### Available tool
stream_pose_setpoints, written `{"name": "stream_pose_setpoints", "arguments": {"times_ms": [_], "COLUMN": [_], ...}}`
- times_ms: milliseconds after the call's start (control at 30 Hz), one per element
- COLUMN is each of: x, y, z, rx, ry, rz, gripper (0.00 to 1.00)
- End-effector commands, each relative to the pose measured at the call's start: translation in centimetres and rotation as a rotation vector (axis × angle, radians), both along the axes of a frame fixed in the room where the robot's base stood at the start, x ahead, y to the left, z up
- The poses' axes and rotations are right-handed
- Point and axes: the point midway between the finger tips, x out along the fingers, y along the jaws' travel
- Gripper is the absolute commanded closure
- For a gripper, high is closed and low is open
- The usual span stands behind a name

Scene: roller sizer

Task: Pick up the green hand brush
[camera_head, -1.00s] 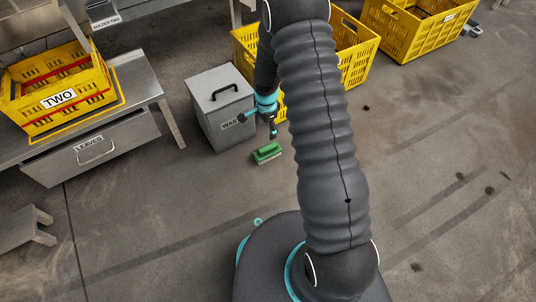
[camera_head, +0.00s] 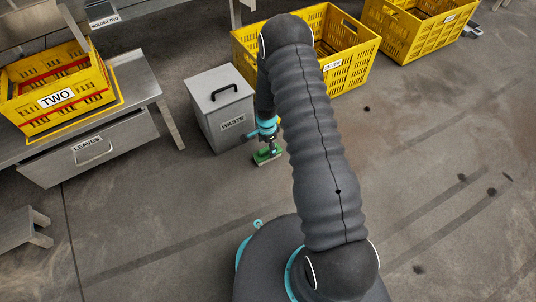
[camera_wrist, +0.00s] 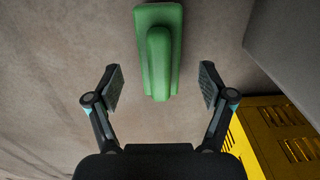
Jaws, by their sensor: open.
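The green hand brush (camera_head: 265,157) lies on the floor in front of the grey waste bin. In the wrist view the brush (camera_wrist: 158,50) shows from above at the top middle, with its raised handle pointing toward my gripper. My gripper (camera_wrist: 159,88) is open and empty, one finger on each side of the line of the handle; the handle's near end lies between the fingertips in the picture. In the head view my gripper (camera_head: 268,148) is just over the brush and partly covers it. The exact height gap cannot be told.
The waste bin (camera_head: 221,108) stands just behind and left of the brush. A yellow crate (camera_head: 345,72) stands behind my arm, and another (camera_head: 415,35) is at the back right.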

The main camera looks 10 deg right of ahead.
Motion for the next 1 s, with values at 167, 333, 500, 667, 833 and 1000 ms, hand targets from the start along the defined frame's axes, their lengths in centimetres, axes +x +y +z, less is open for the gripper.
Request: {"name": "stream_pose_setpoints", "arguments": {"times_ms": [167,333,500,667,833,1000], "x": [0.0,0.1,0.1,0.1,0.1,0.1], "y": [-0.5,-0.5,-0.5,-0.4,-0.5,-0.4], "z": [-2.7,-4.4,-4.4,-4.4,-4.4,-4.4], "rx": [0.0,0.0,0.0,0.0,0.0,0.0], "ry": [0.002,0.001,0.0,0.0,0.001,0.0], "rz": [-0.001,0.0,0.0,0.0,0.0,0.0], "gripper": [0.19,0.19,0.19,0.46,0.87,0.87]}}
